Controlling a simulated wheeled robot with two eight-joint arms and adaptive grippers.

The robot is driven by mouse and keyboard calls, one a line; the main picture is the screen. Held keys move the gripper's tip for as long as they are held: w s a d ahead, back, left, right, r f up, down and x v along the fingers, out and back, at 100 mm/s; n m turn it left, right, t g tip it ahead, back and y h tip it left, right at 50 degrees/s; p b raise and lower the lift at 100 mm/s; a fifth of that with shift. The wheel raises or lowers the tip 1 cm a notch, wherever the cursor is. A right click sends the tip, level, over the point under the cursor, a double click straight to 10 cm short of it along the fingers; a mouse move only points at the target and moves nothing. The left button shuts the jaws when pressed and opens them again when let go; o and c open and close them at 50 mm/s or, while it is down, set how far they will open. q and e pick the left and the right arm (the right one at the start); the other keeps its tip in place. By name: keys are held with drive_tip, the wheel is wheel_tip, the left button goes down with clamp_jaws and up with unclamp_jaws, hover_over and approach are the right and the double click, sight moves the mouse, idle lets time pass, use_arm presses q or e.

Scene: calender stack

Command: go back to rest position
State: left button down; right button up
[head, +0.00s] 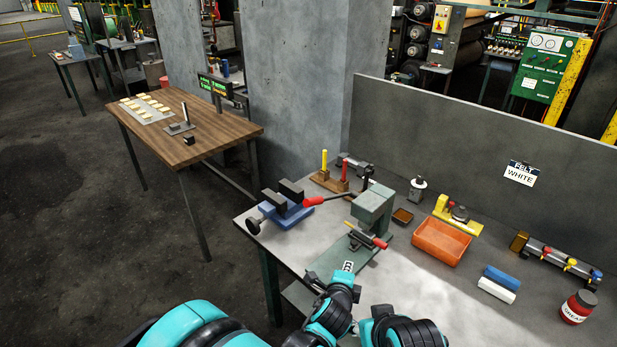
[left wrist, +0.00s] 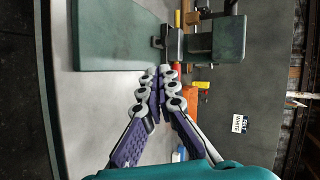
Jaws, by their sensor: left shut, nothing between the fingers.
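My left gripper (head: 348,267) is over the front part of the grey workbench (head: 408,283), close to the green press (head: 374,208) and its flat base plate. In the left wrist view its two fingers (left wrist: 160,73) are drawn together at the tips with nothing between them. The press base plate (left wrist: 115,36) shows beyond them in that view, turned sideways. My right arm shows only in part at the bottom of the head view; its fingers are not visible.
A blue vise (head: 286,208) stands left of the press. A grey panel backs the bench. A wooden table (head: 185,140) stands apart on the left.

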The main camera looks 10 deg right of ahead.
use_arm(q)
drive_tip(key=s+a+r+n+g+y, duration=0.1)
drive_tip(key=a+r+n, duration=0.25)
drive_tip(key=a, duration=0.45)
drive_tip(key=s+a+r+n+y, duration=0.2)
drive_tip(key=a+n, duration=0.2)
drive_tip(key=a, duration=0.4)
drive_tip(key=s+a+r+n+g+y, duration=0.1)
drive_tip(key=a+r+n, duration=0.25)
drive_tip(key=a, duration=0.45)
drive_tip(key=s+a+f+n+g+y, duration=0.1)
drive_tip(key=s+a+n+g, duration=0.1)
drive_tip(key=s+a+n, duration=1)
drive_tip(key=s+a, duration=0.1)
drive_tip(key=s, duration=0.3)
drive_tip(key=shift+f, duration=0.4)
